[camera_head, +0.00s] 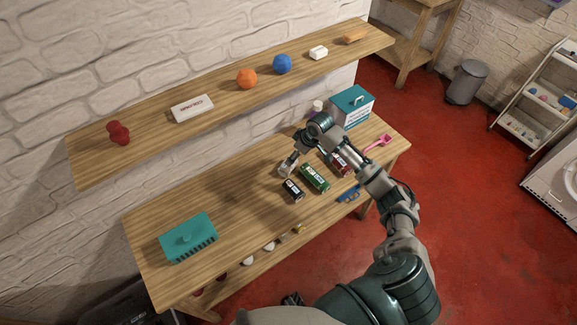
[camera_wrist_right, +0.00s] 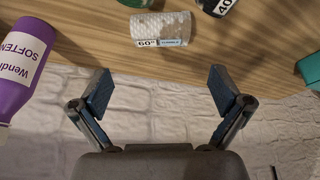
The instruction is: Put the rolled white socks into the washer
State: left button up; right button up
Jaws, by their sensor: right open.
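The rolled white socks (camera_wrist_right: 161,28) lie on the table in the right wrist view, a textured white roll with a "60°" label. In the head view the roll (camera_head: 287,169) shows beside a black roll, partly behind my right gripper (camera_head: 300,147). My right gripper, also in the wrist view (camera_wrist_right: 160,85), is open and empty. Its fingers are apart from the socks, which lie ahead of the gap between them. The washer is probably the white appliance (camera_head: 556,190) cut off at the right edge; its opening is not clear.
Close to the socks lie a black roll (camera_head: 292,190), a green roll (camera_head: 314,177) and a red roll (camera_head: 340,163). A purple softener bottle (camera_wrist_right: 22,65) stands near my right gripper. A shelf (camera_head: 215,108) overhangs the table's back. Red floor (camera_head: 460,190) is open toward the right.

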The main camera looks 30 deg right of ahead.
jog(key=x, duration=0.3)
jog(key=shift+w+a+f, duration=0.15)
jog(key=shift+w+f, duration=0.05)
jog(key=shift+w, duration=0.05)
jog(key=x, duration=0.5)
jog(key=shift+s+d+f, duration=0.2)
jog(key=shift+d+f, duration=0.1)
jog(key=shift+f, duration=0.15)
jog(key=shift+w+a+f, duration=0.1)
jog(key=shift+f, duration=0.1)
jog(key=shift+a+r, duration=0.15)
jog(key=shift+a, duration=0.05)
jog(key=shift+c, duration=1.2)
jog(key=c, duration=0.8)
notch_tip(320, 180, up, 10)
jog(key=shift+d+f, duration=0.1)
jog(key=s+a+r+m, duration=0.1)
jog(key=s+a+r, duration=0.1)
jog(key=s+a, duration=0.2)
jog(key=s+a+r+m+h, duration=0.1)
jog(key=s+a+r+m, duration=0.1)
jog(key=s+a, duration=0.2)
jog(key=s+a+r+m+h, duration=0.1)
jog(key=s+a+r+m, duration=0.1)
jog(key=a, duration=0.6)
jog(key=shift+s+r, duration=0.1)
jog(key=shift+s, duration=0.8)
